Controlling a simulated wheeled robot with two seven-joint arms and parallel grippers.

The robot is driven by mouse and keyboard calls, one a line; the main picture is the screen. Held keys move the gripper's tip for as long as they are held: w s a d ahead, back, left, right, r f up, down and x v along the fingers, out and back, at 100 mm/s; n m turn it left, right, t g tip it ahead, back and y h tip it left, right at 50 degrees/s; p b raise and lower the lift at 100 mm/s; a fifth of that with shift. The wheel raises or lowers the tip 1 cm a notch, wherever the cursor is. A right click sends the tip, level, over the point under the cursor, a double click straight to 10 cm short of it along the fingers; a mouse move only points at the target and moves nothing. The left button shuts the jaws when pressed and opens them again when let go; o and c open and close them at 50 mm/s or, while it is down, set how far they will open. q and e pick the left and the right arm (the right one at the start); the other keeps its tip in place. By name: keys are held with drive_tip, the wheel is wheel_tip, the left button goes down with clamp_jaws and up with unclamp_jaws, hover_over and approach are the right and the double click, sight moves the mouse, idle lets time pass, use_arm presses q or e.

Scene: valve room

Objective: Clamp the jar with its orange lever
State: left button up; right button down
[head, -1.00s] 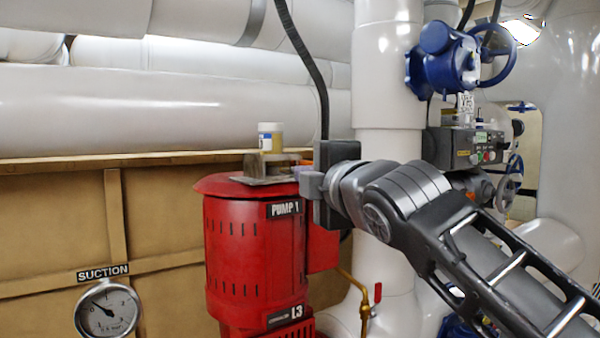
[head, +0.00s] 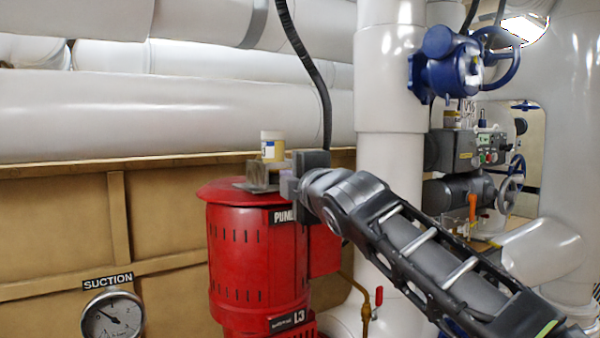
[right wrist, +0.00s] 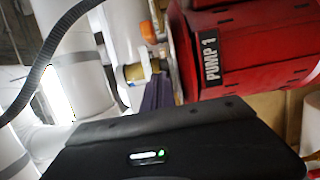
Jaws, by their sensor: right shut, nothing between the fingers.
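The jar (head: 272,146), small with a pale lid and yellowish contents, stands upright in a grey clamp fixture (head: 262,175) on top of the red pump. It also shows sideways in the right wrist view (right wrist: 133,73). An orange part, apparently the lever (right wrist: 148,32), shows beside the jar in the right wrist view; in the head view it is hidden. My right gripper (head: 289,187) is shut and empty, just right of the fixture. Its fingers (right wrist: 158,92) point toward the fixture in the wrist view; whether they touch it I cannot tell. My left gripper is out of view.
The red pump (head: 255,255) stands before a tan panel wall (head: 60,220). A white vertical pipe (head: 390,90) and a black hose (head: 310,60) rise behind my right arm. A blue valve (head: 447,65) and grey control box (head: 470,150) are right. Space above the jar looks clear.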

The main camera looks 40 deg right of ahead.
drive_tip(key=d, duration=0.1)
drive_tip(key=d+p, duration=0.2)
drive_tip(key=d, duration=0.1)
drive_tip(key=shift+w, duration=0.25)
